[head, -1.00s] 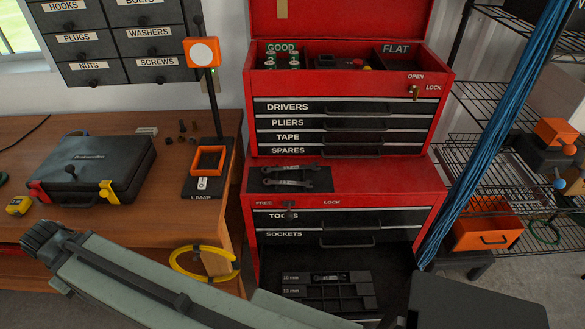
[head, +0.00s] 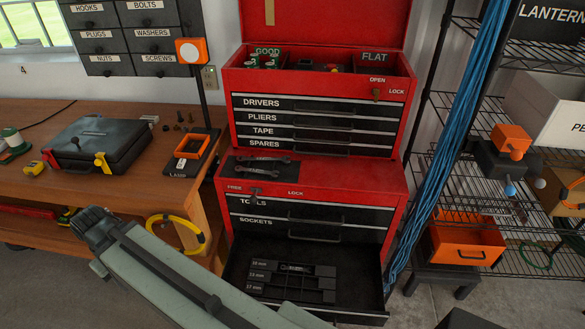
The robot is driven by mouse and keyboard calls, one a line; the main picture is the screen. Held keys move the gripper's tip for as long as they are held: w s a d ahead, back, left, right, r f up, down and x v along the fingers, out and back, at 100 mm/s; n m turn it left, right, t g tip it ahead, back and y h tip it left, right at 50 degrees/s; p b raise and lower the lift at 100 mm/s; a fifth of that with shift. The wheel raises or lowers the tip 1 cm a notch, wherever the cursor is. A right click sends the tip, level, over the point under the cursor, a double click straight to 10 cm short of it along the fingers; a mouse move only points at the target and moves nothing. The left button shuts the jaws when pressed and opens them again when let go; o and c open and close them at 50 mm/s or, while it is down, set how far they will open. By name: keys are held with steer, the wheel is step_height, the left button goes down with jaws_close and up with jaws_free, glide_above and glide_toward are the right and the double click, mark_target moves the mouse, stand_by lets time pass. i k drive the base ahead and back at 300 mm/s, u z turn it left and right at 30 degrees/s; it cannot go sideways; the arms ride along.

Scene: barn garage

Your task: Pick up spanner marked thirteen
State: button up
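Two dark spanners (head: 265,163) lie side by side on a black mat on top of the lower red chest, to the left. Their size marks are too small to read. Another small spanner (head: 293,267) lies in the top row of a black tray (head: 270,292) inside the open bottom drawer (head: 368,305). The tray rows are labelled 10 mm, 13 mm and 17 mm from back to front. The spanner's row appears to be the 10 mm one; the lower rows look empty.
A wooden bench (head: 130,195) stands left with a black case (head: 97,140) and a lamp stand (head: 203,95). Blue cables (head: 455,130) hang right of the chest, before a wire rack with an orange bin (head: 468,243). Floor right of the drawer is partly clear.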

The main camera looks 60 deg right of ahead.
mark_target(272, 174)
steer(key=z, duration=5.65)
steer(key=k, duration=0.85)
steer(key=u, duration=5.75)
